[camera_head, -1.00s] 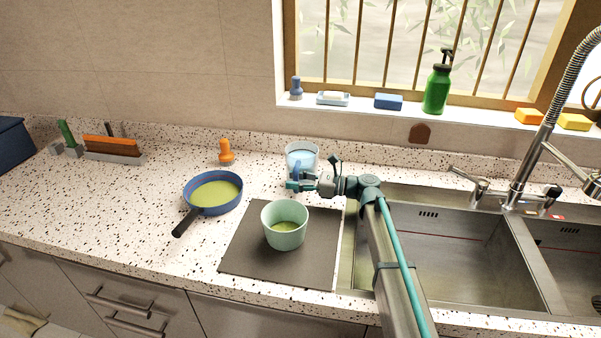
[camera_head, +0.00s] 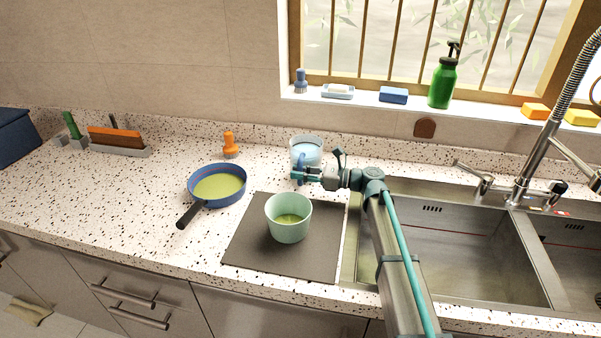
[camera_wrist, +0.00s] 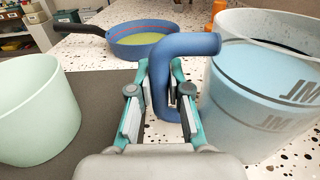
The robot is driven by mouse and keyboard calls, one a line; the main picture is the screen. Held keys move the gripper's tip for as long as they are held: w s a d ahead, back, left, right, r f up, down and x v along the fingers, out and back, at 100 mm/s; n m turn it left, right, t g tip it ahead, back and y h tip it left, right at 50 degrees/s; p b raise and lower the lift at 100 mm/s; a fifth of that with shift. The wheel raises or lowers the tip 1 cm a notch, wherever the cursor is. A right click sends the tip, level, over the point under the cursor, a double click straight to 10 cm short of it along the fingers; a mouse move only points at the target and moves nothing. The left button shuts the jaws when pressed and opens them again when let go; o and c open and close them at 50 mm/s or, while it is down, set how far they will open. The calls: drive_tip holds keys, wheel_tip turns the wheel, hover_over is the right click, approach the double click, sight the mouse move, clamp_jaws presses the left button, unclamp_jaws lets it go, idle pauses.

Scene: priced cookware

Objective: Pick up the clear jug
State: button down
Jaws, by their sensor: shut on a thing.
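The clear jug (camera_head: 308,151) stands at the back of the counter, behind the dark mat. It has bluish contents and a blue handle (camera_wrist: 186,46). In the wrist view the jug (camera_wrist: 262,95) fills the right side, with dark "JM" lettering on its wall. My gripper (camera_head: 300,174) reaches in from the right at the jug's near side. In the wrist view my gripper (camera_wrist: 158,100) has one finger on each side of the blue handle and is shut on it. The jug's base is partly hidden; I cannot tell whether it is off the counter.
A pale green pot (camera_head: 289,225) with greenish contents stands on the dark mat (camera_head: 250,252), close to my gripper. A blue pan (camera_head: 217,204) is to the left. An orange brush (camera_head: 230,145) stands behind it. The sink (camera_head: 465,250) is to the right.

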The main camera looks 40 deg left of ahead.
drive_tip(key=shift+r, duration=0.15)
drive_tip(key=shift+r+b, duration=0.45)
drive_tip(key=shift+r, duration=0.8)
drive_tip(key=s+d+r+b, duration=0.2)
drive_tip(key=s+d+r, duration=0.6)
drive_tip(key=d+r, duration=0.2)
drive_tip(key=shift+s+d, duration=0.2)
drive_tip(key=shift+d, duration=0.3)
